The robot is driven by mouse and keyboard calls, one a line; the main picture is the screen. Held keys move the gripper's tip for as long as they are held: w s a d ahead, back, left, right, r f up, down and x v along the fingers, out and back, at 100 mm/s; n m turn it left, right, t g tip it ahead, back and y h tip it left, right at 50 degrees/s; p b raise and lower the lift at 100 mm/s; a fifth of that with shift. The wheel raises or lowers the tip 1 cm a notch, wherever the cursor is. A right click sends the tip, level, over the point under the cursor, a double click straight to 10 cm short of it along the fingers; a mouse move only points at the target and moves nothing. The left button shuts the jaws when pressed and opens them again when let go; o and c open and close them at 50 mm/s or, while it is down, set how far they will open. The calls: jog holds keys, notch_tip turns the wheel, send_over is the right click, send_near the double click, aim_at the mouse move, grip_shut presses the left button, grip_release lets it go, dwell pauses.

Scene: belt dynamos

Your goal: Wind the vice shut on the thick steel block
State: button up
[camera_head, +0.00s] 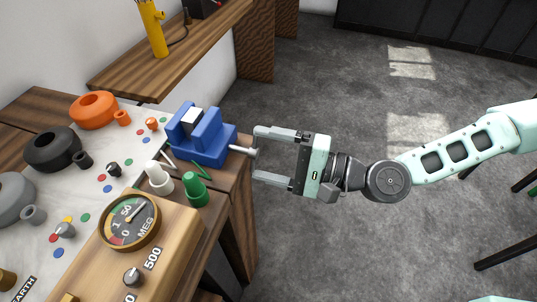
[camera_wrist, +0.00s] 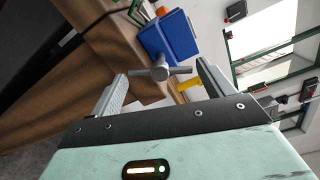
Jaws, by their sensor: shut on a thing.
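The blue vice (camera_head: 208,146) sits at the right end of the bench, and its blue body also shows in the wrist view (camera_wrist: 172,38). The pale steel block (camera_head: 191,118) stands between its jaws; I cannot tell whether both jaws touch it. The vice handle (camera_wrist: 160,72) is a grey crossbar on the screw, facing my gripper. My gripper (camera_head: 257,155) is level with the screw, off the bench's edge. In the wrist view its fingers (camera_wrist: 162,82) lie at either end of the crossbar, shut on it with a wide span.
A gauge box (camera_head: 160,240) stands at the bench front, with a green knob (camera_head: 195,189) and a white knob (camera_head: 158,178) near the vice. Orange (camera_head: 94,110) and black rings (camera_head: 51,150) lie left. Open floor (camera_head: 330,240) is right of the bench.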

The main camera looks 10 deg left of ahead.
jog(key=m, duration=0.5)
jog(key=shift+m, duration=0.4)
jog(key=shift+m, duration=0.3)
jog(key=o, duration=0.9)
jog(key=shift+d, duration=0.15)
jog(key=shift+s+d, duration=0.15)
jog(key=shift+d, duration=2.7)
jog(key=shift+s+d, duration=0.15)
jog(key=shift+d, duration=2.75)
jog(key=shift+s+d, duration=0.15)
jog(key=shift+d, duration=2.7)
